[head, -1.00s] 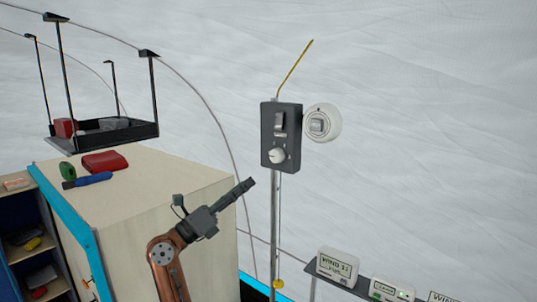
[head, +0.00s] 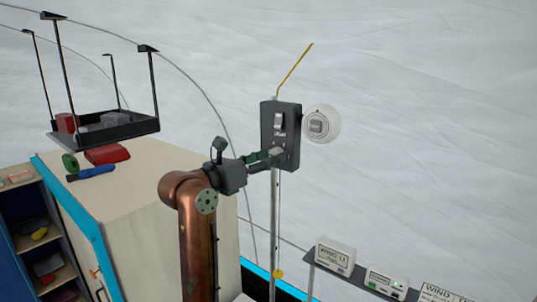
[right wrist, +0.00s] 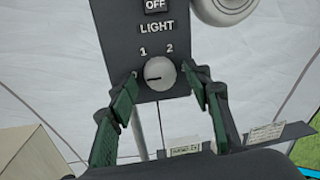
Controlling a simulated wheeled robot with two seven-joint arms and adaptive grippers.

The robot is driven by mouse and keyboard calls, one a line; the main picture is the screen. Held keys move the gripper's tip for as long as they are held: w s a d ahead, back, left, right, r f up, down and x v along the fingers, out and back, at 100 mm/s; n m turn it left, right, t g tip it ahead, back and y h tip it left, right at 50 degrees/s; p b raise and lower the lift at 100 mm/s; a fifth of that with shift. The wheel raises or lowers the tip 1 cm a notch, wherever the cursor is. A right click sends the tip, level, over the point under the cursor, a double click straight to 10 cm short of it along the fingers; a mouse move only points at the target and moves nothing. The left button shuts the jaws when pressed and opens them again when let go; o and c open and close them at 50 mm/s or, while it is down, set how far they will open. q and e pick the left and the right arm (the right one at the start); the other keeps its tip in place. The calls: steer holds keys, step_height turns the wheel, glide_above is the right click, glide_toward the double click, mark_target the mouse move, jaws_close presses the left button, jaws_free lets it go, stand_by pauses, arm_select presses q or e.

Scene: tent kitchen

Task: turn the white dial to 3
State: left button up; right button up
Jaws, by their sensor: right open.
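The white dial (right wrist: 159,73) is on the lower part of a dark switch panel (right wrist: 118,42) under the word LIGHT. In the right wrist view the marks 1 and 2 show above it, and its dark pointer line points left. No mark 3 is readable. My right gripper (right wrist: 160,84) is open, with a green-padded finger on each side of the dial and gaps between. In the head view the right gripper (head: 275,157) reaches the panel (head: 289,118) from the left and hides the dial. My left gripper is not in view.
A rocker switch (head: 279,122) sits above the dial. A round white fixture (head: 321,124) is right of the panel. A metal pole (head: 274,230) runs below it. A shelf with labelled boxes (head: 335,255) is lower right, a cabinet (head: 140,190) at left.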

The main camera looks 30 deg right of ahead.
steer(key=shift+d, duration=0.1)
steer(key=shift+c, duration=0.4)
steer(key=c, duration=1.1)
